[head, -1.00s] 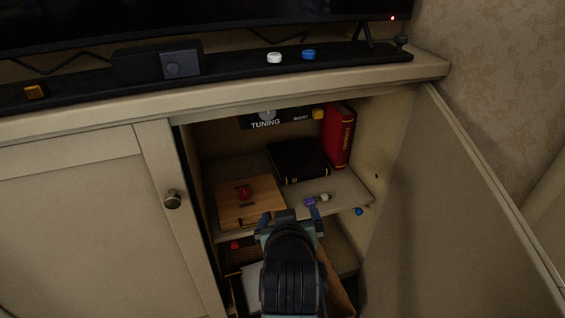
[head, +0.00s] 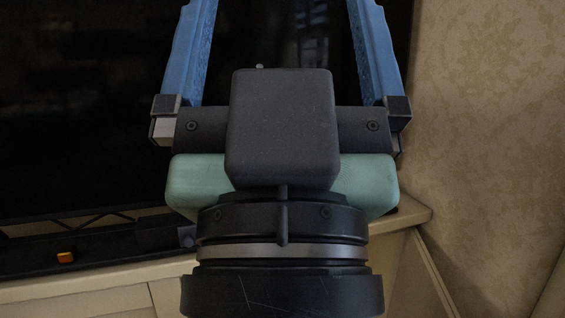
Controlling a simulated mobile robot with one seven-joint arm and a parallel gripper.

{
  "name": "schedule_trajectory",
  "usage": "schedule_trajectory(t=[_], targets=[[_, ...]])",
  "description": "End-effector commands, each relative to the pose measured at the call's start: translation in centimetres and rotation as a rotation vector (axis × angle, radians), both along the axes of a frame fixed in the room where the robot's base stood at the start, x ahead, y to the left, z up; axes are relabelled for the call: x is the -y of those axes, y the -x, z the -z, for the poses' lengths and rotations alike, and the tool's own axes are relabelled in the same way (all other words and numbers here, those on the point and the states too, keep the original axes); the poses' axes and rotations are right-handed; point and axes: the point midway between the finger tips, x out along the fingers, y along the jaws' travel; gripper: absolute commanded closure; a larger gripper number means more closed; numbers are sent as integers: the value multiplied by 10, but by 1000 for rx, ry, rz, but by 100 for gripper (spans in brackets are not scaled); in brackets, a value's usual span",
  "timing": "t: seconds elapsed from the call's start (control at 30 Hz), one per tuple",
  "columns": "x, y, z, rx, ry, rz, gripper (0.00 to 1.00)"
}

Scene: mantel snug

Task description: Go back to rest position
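My gripper (head: 287,22) fills the middle of the head view, raised close to the camera and pointing up the picture. Its two blue fingers are spread wide apart, with only the dark screen seen between them. The fingertips run out of the top of the view. Nothing is seen held in the part that shows.
A dark television screen (head: 90,110) stands behind my gripper. The cabinet top (head: 100,280) runs along the bottom left, with a small orange block (head: 66,257) on the black shelf strip. Patterned wall (head: 490,110) is at right.

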Motion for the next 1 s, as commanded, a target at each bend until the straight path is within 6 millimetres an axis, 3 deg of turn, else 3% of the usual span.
schedule_trajectory(t=[0.03, 0.7, 0.83, 1.0], targets=[[0, 0, -34, -1, 0, 0, 0], [0, -1, -240, -5, 1, -1, 0], [0, -1, -266, -5, 1, -1, 0], [-1, -1, -280, -5, 1, -1, 0]])
